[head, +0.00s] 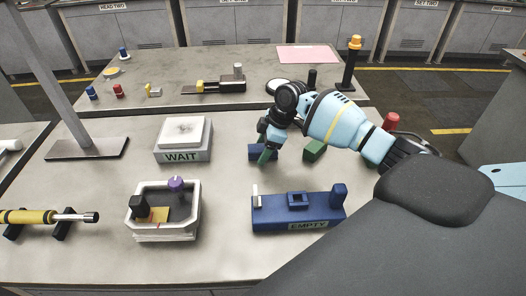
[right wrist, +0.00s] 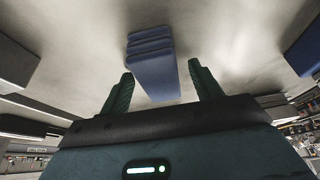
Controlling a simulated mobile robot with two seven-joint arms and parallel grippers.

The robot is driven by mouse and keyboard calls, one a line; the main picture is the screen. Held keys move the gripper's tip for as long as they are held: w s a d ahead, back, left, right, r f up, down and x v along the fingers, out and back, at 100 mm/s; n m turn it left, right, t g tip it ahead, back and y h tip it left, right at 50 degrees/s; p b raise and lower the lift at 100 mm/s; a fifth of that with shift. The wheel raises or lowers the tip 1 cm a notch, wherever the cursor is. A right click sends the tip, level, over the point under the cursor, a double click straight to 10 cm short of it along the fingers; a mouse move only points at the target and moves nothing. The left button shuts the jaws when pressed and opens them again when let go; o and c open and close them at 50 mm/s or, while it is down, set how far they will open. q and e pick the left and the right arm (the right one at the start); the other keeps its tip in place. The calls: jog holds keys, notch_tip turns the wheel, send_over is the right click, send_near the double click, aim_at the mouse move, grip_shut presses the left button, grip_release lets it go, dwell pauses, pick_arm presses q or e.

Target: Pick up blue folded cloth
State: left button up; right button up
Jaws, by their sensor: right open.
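The blue folded cloth (head: 256,152) lies on the grey table in the head view, partly hidden behind my right gripper. It also shows in the right wrist view (right wrist: 152,62), as a stack of blue layers between and beyond the fingers. My right gripper (head: 264,156) is at the cloth, with its green fingers pointing down. In the right wrist view the two fingers (right wrist: 162,84) stand apart, one on each side of the cloth's near end. The cloth does not look gripped. My left gripper is not in view.
A green block (head: 315,150) lies just right of the gripper. A white tray (head: 164,225) and a yellow-handled tool (head: 40,217) are at the front left.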

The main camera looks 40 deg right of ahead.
jog(key=shift+f, duration=0.15)
jog(key=shift+c, duration=0.5)
jog(key=c, duration=0.9)
